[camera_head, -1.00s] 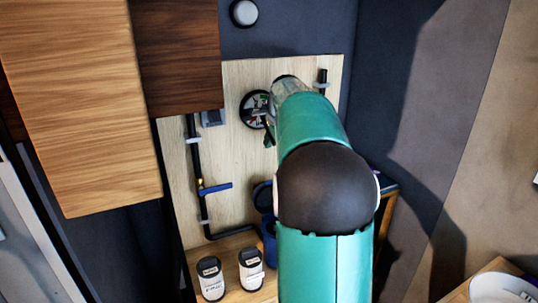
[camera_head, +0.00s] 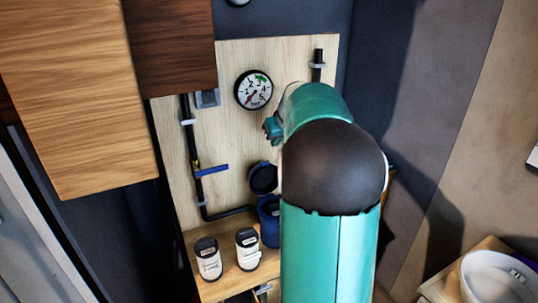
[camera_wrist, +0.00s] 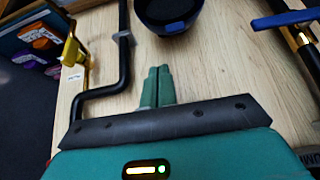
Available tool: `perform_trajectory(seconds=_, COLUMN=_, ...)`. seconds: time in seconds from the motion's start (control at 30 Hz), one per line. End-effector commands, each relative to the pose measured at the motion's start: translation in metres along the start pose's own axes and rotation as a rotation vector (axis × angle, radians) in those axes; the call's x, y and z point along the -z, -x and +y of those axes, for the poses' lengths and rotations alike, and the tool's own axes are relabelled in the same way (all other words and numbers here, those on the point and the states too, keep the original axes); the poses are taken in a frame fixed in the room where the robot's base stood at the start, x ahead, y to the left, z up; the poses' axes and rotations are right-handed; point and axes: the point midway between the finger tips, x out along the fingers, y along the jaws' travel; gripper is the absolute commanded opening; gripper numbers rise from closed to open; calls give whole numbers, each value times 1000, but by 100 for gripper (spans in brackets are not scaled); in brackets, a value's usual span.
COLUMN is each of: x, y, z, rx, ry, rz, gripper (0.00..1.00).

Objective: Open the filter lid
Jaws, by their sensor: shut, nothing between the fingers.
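The blue filter housing (camera_head: 269,232) stands at the foot of the wooden wall panel, partly hidden by my arm. Its round lid (camera_head: 263,179), dark inside with a blue rim, is raised and tilted back against the panel side above the housing. In the wrist view the lid (camera_wrist: 168,14) shows at the top edge, with its dark inside and a blue tab visible. My gripper (camera_wrist: 157,72) is shut and empty, its green fingertips together and apart from the lid. In the head view my arm hides the fingers.
A pressure gauge (camera_head: 253,89) and black pipes are on the panel. A blue-handled valve (camera_head: 211,171) is left of the lid; a yellow valve handle (camera_wrist: 71,51) shows in the wrist view. Two labelled canisters (camera_head: 208,259) (camera_head: 247,249) stand left of the housing. A white bowl (camera_head: 492,278) is lower right.

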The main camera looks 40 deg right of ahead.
Motion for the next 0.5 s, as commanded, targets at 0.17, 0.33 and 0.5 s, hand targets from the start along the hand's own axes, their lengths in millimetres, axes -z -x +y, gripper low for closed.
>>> perform_trajectory(seconds=0.17, x=-1, y=-12, z=0, rx=2, ry=18, rz=-3, gripper=0)
perform_trajectory(seconds=0.33, x=-1, y=-40, z=0, rx=3, ry=17, rz=-4, gripper=0)
perform_trajectory(seconds=0.5, x=-1, y=-72, z=0, rx=1, ry=17, rz=-3, gripper=0)
